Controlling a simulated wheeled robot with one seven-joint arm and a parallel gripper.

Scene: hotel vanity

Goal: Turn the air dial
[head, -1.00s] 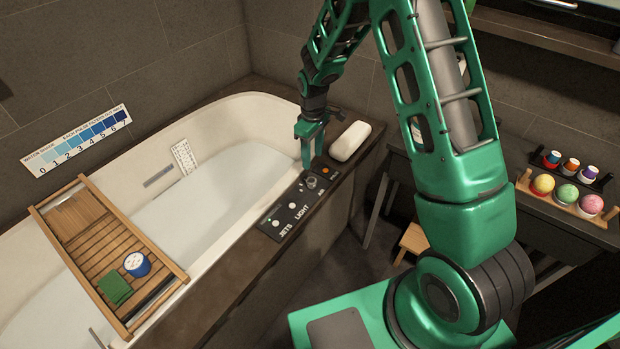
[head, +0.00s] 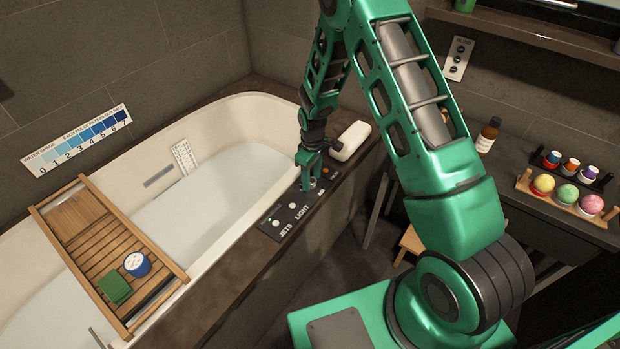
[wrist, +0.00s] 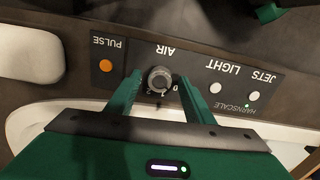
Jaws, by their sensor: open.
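The air dial (wrist: 159,80) is a round grey knob with a pointer mark, on the dark control panel (wrist: 200,58) under the word AIR. In the wrist view my gripper (wrist: 156,88) is open, with one green finger on each side of the dial. I cannot tell whether either finger touches it. In the head view my gripper (head: 308,180) points down over the panel on the tub's rim, and the dial shows only partly beside the fingers.
The panel also carries an orange PULSE button (wrist: 106,65) and white LIGHT (wrist: 215,88) and JETS (wrist: 253,94) buttons. A white headrest (head: 350,141) lies on the rim close behind my gripper. A wooden tray (head: 85,235) spans the tub to the left.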

